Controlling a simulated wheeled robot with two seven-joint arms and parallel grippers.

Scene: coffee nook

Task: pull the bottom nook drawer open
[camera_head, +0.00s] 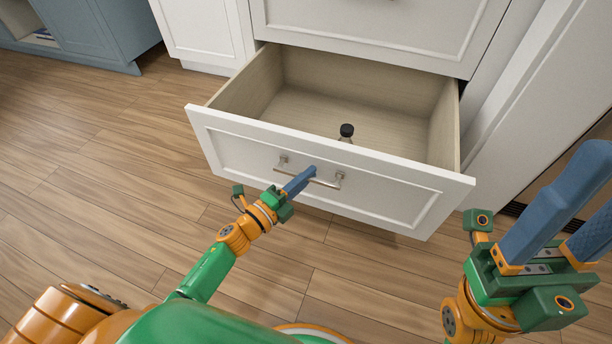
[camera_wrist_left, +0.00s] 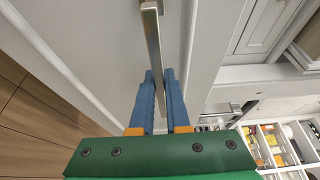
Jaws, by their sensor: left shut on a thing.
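The bottom nook drawer (camera_head: 225,140) is white-fronted with pale wood inside, and it stands well out from the cabinet. A dark-capped bottle or jar (camera_head: 346,132) is inside, partly hidden by the drawer front. My left gripper (camera_head: 308,174) is shut on the metal bar handle (camera_head: 325,183) near its middle. In the left wrist view the blue fingers of my left gripper (camera_wrist_left: 163,85) lie on both sides of the handle (camera_wrist_left: 151,45). My right gripper (camera_head: 583,192) is at the lower right, its two blue fingers apart with nothing seen between them.
A closed white drawer (camera_head: 385,35) is above the open one. A white cabinet (camera_head: 203,32) and a blue cabinet (camera_head: 88,33) stand at the back left. A white panel (camera_head: 530,110) stands to the right. The wood floor (camera_head: 110,170) at the left is clear.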

